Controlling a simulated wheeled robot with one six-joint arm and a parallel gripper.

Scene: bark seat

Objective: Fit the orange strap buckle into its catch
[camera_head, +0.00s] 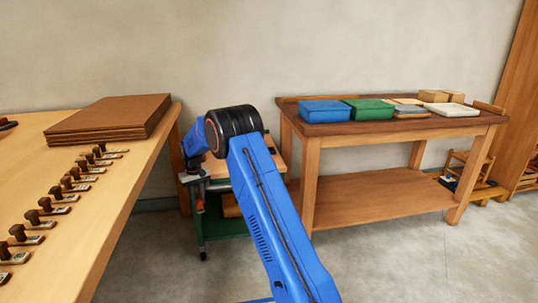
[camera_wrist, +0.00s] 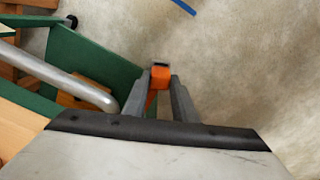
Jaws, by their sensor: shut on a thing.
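The orange strap buckle (camera_wrist: 160,74) shows in the wrist view as a small orange block between my fingertips, with a strip of orange running back between the fingers. My gripper (camera_wrist: 160,84) is shut on it and points past the edge of a green cart (camera_wrist: 88,62). In the head view my gripper (camera_head: 191,176) is at the cart's left side, small and partly hidden by my blue arm. The buckle cannot be made out clearly there. I cannot make out the catch in either view.
The cart has a silver rail (camera_wrist: 55,77) close to the left of my gripper. A workbench (camera_head: 130,185) with several stamps stands left. A wooden table (camera_head: 400,128) with blue and green boxes stands right. The floor (camera_head: 400,255) in front of it is clear.

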